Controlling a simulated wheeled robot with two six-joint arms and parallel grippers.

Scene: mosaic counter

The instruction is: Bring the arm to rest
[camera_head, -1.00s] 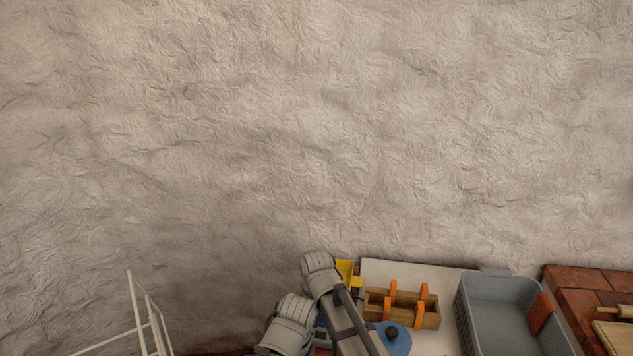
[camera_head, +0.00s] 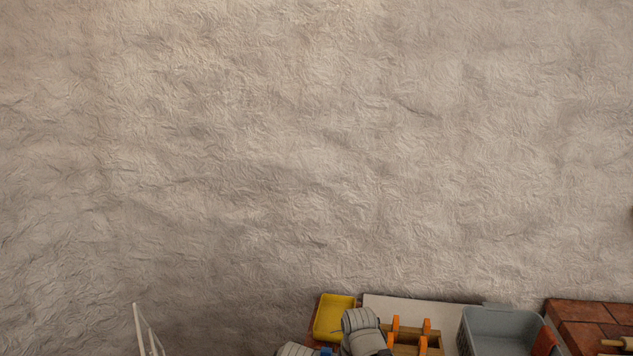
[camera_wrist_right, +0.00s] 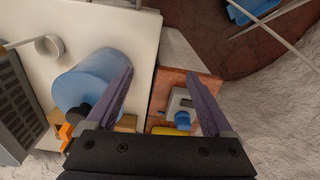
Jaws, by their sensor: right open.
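My right gripper (camera_wrist_right: 160,78) shows in the right wrist view with its two dark fingers spread apart and nothing held between them. It is above the counter. A blue round container (camera_wrist_right: 88,82) with a dark knob is beside and partly behind its left finger. A small grey-and-blue object (camera_wrist_right: 180,103) on the reddish counter lies beyond the gap, near the right finger. In the head view, grey links of my arm stand at the bottom edge, and no gripper shows there. My left gripper is in neither current view.
In the head view, a yellow tray (camera_head: 334,318), a wooden box with orange parts (camera_head: 418,341), a grey basket (camera_head: 497,326) and a brick surface (camera_head: 588,313) line the bottom right. A white rack (camera_head: 143,325) stands at left. A rough wall (camera_head: 300,150) fills the rest.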

